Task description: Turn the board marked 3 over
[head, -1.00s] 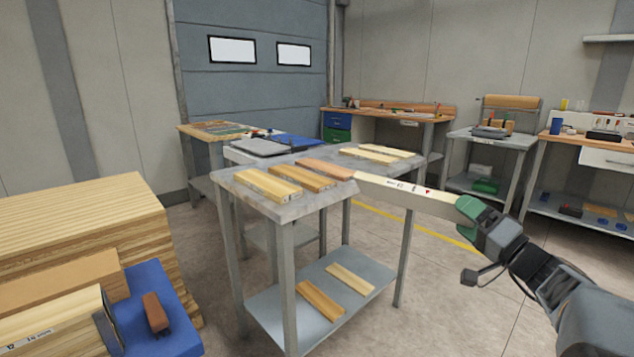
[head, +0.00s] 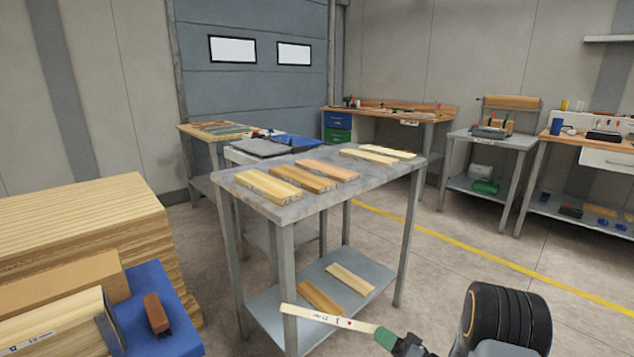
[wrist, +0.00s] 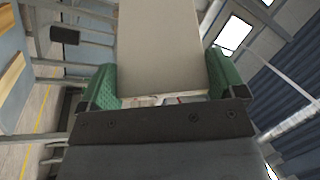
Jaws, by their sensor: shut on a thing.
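My gripper (head: 387,338), with green finger pads, is shut on one end of a pale, narrow board (head: 328,318). The board sticks out to the left, low in front of the table, with an edge bearing small black marks and a red mark turned to the head camera. The marks are too small to read, so I cannot tell whether it is board 3. In the wrist view the board's broad grey-beige face (wrist: 165,45) lies between the green fingers (wrist: 163,80). Several boards lie flat on the grey table (head: 320,203), among them a reddish one (head: 328,170).
Two boards lie on the table's lower shelf (head: 270,305). A blue surface (head: 165,320) with a brown block and stacked timber stand at the left. A bench (head: 490,140) stands at the right. The floor right of the table is open.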

